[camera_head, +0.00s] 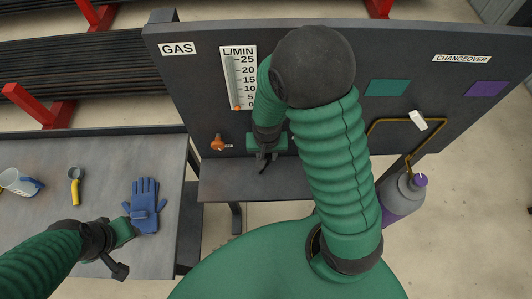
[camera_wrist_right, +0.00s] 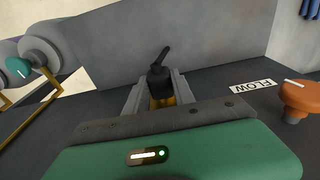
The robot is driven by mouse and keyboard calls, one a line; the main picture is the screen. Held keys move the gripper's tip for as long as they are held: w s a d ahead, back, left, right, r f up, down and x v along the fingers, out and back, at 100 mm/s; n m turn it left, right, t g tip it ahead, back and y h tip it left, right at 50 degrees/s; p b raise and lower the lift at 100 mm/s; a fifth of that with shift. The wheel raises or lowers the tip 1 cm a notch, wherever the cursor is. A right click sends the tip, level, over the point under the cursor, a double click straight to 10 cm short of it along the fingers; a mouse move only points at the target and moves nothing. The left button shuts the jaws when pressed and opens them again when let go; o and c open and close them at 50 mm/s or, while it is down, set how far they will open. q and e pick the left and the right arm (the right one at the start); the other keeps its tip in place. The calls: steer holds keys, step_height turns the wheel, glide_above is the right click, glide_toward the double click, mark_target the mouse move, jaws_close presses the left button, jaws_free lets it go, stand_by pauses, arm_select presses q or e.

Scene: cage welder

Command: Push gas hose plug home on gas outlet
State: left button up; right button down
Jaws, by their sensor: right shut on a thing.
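My right gripper (camera_head: 266,155) is at the lower part of the dark gas panel (camera_head: 200,70). In the right wrist view its two grey fingers (camera_wrist_right: 157,92) are shut on the black gas hose plug (camera_wrist_right: 160,76), with a short black stem tilted up from it. A brass-coloured piece (camera_wrist_right: 161,103) shows between the fingers at the plug; I cannot tell if it is the gas outlet or part of the plug, nor how far the plug is seated. My left gripper (camera_head: 126,231) is beside the blue glove (camera_head: 146,204); its finger opening is unclear.
A flow gauge (camera_head: 238,80) is above. A purple-grey cylinder (camera_head: 404,195) and brass pipe (camera_head: 376,130) are right. The left bench (camera_head: 60,215) holds a cup and a yellow-handled tool.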

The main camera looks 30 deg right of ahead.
steer(key=shift+a+r, duration=0.15)
steer(key=shift+a, duration=0.45)
arm_select(q)
steer(key=shift+a, duration=0.1)
arm_select(e)
steer(key=shift+s+d+f, duration=0.15)
steer(key=shift+d+f, duration=0.05)
steer(key=shift+d, duration=0.55)
arm_select(q)
steer(key=shift+a+f, duration=0.1)
steer(key=shift+a, duration=0.3)
arm_select(e)
steer(key=shift+w+a, duration=0.2)
steer(key=shift+a, duration=0.05)
steer(key=shift+w+d, duration=0.15)
steer(key=shift+w+d, duration=0.2)
steer(key=shift+d, duration=0.1)
arm_select(q)
steer(key=shift+s+d, duration=0.1)
steer(key=shift+d, duration=0.1)
steer(key=shift+s+a, duration=0.2)
arm_select(e)
steer(key=shift+w+r, duration=0.25)
steer(key=shift+w, duration=0.1)
steer(key=c, duration=1)
jaws_free()
steer(key=shift+o, duration=0.2)
